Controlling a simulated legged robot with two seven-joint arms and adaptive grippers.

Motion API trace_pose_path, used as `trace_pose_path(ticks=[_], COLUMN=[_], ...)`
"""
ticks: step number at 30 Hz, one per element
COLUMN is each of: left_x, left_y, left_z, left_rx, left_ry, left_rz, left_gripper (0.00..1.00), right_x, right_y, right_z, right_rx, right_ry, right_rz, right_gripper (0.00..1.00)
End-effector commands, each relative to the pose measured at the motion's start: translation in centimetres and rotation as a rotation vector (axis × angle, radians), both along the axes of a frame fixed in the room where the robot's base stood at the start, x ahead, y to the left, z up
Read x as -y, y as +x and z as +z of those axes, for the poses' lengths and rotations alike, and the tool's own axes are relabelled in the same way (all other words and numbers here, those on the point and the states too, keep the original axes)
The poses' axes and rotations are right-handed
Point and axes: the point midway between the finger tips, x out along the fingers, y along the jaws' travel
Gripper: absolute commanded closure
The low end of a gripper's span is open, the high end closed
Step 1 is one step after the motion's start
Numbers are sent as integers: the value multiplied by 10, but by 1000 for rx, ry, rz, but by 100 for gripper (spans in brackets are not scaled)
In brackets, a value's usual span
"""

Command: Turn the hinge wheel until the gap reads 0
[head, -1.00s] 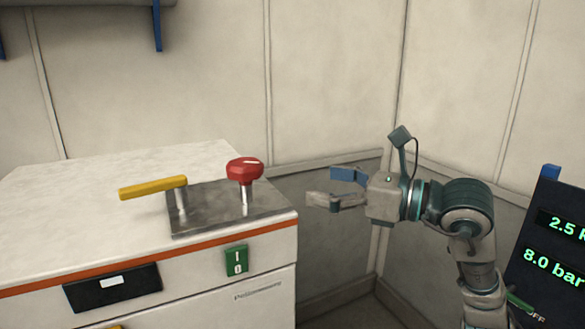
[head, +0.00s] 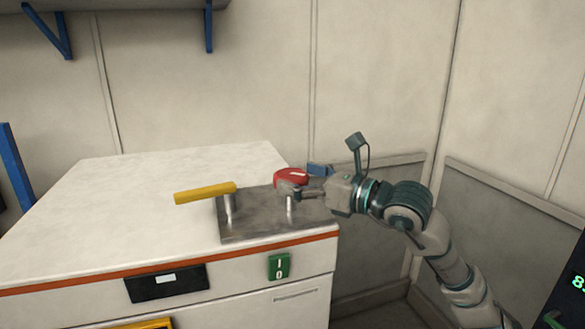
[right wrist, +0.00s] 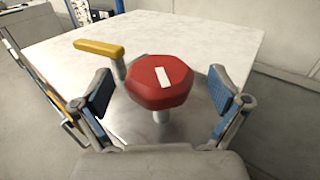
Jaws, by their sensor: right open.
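A red knob-like wheel (head: 291,177) with a white mark stands on a short post on a metal plate (head: 262,227) at the cabinet top's right end. It also shows in the right wrist view (right wrist: 150,88), between the fingers. A yellow lever handle (head: 205,192) stands on its own post left of the wheel. My right gripper (head: 305,182) is open at the wheel, one finger on either side. In the right wrist view the gripper (right wrist: 160,100) shows gaps between both finger pads and the wheel. My left gripper is out of view. No gap reading is visible.
The white cabinet (head: 140,205) has a green switch (head: 279,266) and a dark panel (head: 166,283) on its front. A dark display (head: 570,285) stands at the far right, mostly cut off. The cabinet top left of the lever is clear.

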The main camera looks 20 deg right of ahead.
Motion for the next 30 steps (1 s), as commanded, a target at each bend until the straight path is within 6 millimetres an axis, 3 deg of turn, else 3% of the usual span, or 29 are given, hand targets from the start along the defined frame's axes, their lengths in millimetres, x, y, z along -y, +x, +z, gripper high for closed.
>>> trace_pose_path(ticks=[13,21,30], left_x=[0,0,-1], left_y=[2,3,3], left_z=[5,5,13], left_rx=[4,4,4], left_ry=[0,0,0], left_rz=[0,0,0], left_gripper=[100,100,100], right_x=[-10,-10,-8], right_y=[11,11,13], right_z=[-1,-1,0], right_rx=[0,-1,-8], right_ry=[-1,-1,3], right_rz=[0,0,94], right_gripper=[2,62,62])
